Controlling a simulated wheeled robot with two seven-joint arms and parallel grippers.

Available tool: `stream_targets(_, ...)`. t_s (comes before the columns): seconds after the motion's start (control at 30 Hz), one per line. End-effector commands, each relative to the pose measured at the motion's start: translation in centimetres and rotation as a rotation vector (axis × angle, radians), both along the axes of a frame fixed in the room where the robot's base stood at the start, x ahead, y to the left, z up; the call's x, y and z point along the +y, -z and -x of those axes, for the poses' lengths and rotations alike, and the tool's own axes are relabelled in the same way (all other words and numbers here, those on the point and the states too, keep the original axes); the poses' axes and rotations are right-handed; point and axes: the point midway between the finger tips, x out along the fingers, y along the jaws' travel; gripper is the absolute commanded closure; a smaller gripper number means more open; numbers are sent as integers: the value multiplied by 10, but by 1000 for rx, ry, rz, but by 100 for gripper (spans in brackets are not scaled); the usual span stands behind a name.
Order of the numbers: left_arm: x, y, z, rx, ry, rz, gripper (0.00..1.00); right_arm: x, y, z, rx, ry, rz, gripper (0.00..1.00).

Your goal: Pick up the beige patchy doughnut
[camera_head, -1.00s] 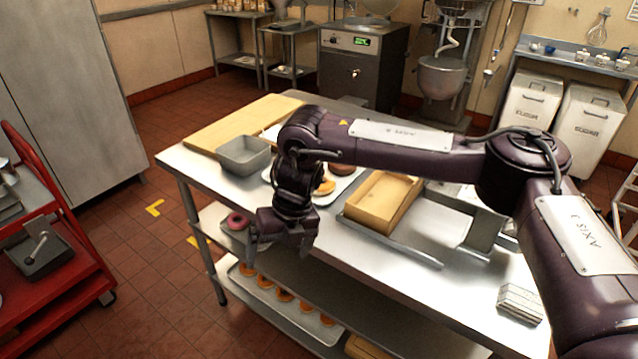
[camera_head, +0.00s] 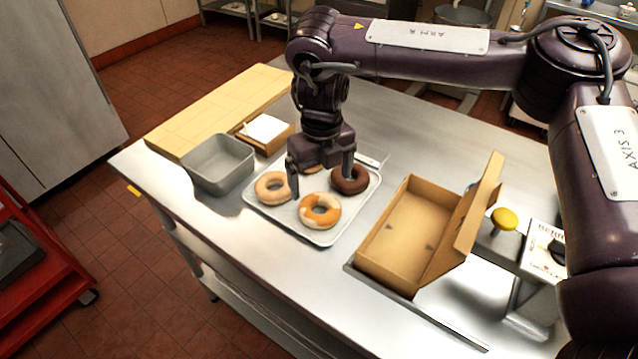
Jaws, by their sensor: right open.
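Several ring doughnuts lie on a metal tray (camera_head: 262,207). At the tray's left is a pale beige doughnut (camera_head: 272,188). At the front is an orange-brown doughnut with beige patches (camera_head: 333,216). At the right is a dark chocolate doughnut (camera_head: 356,185). Another doughnut at the back is mostly hidden by my right gripper (camera_head: 320,181). That gripper points down over the tray, open, with nothing seen between its fingers. Its left finger overlaps the pale doughnut's right edge in view; its right finger overlaps the chocolate one. I cannot tell whether they touch. My left gripper is out of view.
An open cardboard box (camera_head: 400,238) stands right of the tray. A grey bin (camera_head: 218,165) and a wooden board (camera_head: 215,110) lie to the left. A yellow knob (camera_head: 504,219) is at the right. The table's front left is clear.

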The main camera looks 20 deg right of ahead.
Motion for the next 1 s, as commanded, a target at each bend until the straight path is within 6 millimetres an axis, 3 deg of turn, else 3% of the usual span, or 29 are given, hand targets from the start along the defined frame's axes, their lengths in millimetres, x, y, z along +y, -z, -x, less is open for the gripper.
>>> stream_targets(0.27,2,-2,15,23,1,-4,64,1,27,1,3,0,0,7)
stream_targets(0.47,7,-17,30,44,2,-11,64,4,52,2,4,-2,2,7)
stream_targets(0.63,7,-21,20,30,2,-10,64,4,74,1,2,0,1,7)
stream_targets(0.8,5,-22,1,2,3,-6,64,4,77,1,-1,0,-1,7)
stream_targets(0.9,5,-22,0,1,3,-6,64,4,77,1,0,0,0,7)
stream_targets(1.0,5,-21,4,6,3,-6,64,4,77,1,0,0,0,20)
